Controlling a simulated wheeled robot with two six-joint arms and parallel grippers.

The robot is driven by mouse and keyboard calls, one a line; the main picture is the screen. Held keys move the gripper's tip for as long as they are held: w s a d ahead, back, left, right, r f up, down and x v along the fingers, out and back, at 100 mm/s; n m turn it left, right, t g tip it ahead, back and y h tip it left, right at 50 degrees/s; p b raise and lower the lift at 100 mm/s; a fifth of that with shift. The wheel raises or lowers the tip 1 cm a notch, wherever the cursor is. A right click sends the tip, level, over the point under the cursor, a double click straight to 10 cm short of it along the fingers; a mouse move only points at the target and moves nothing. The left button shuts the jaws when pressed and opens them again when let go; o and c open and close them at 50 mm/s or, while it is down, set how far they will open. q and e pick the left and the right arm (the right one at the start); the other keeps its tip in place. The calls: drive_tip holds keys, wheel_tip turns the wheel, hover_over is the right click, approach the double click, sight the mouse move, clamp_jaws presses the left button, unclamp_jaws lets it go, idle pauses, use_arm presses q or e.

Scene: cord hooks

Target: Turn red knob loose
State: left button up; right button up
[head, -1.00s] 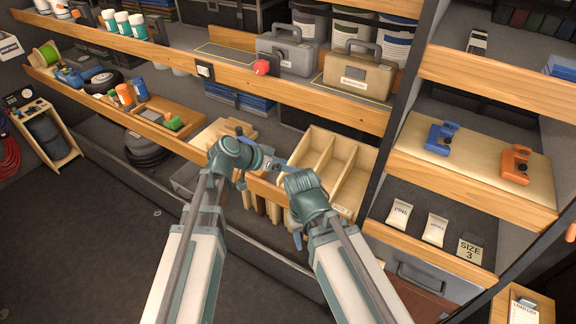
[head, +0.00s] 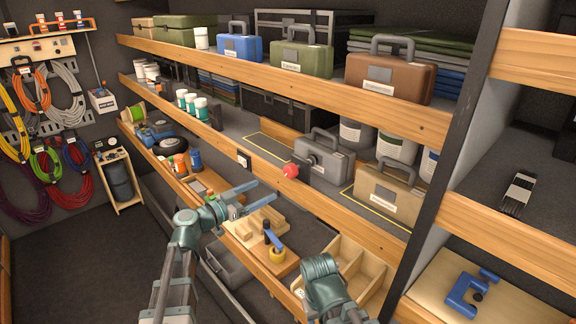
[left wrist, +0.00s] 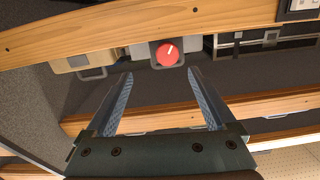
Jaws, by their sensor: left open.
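The red knob (head: 291,170) sits at the front edge of the middle shelf, beside a grey toolbox (head: 325,163). In the left wrist view the red knob (left wrist: 167,54) is round with a white mark, beyond the fingertips and roughly between them. My left gripper (head: 262,192) is open and empty, a little below and left of the knob in the head view; its two fingers also show apart in the left wrist view (left wrist: 160,85). My right arm (head: 322,275) shows at the lower middle; its fingers are hidden, so its jaws cannot be judged.
A wooden shelf edge (head: 335,222) runs just below the knob. A divided wooden tray (head: 352,266) is below.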

sight(287, 172)
use_arm(q)
drive_tip(key=x, duration=0.8)
drive_tip(key=w+a+r+x, duration=0.1)
drive_tip(key=x, duration=0.4)
drive_tip(key=shift+d, duration=0.1)
drive_tip(key=c, duration=1.4)
drive_tip(key=shift+o, duration=0.2)
drive_tip(key=shift+n, duration=0.5)
drive_tip(key=n, duration=0.5)
drive_tip(key=shift+w+n, duration=0.1)
drive_tip(key=shift+n, duration=0.3)
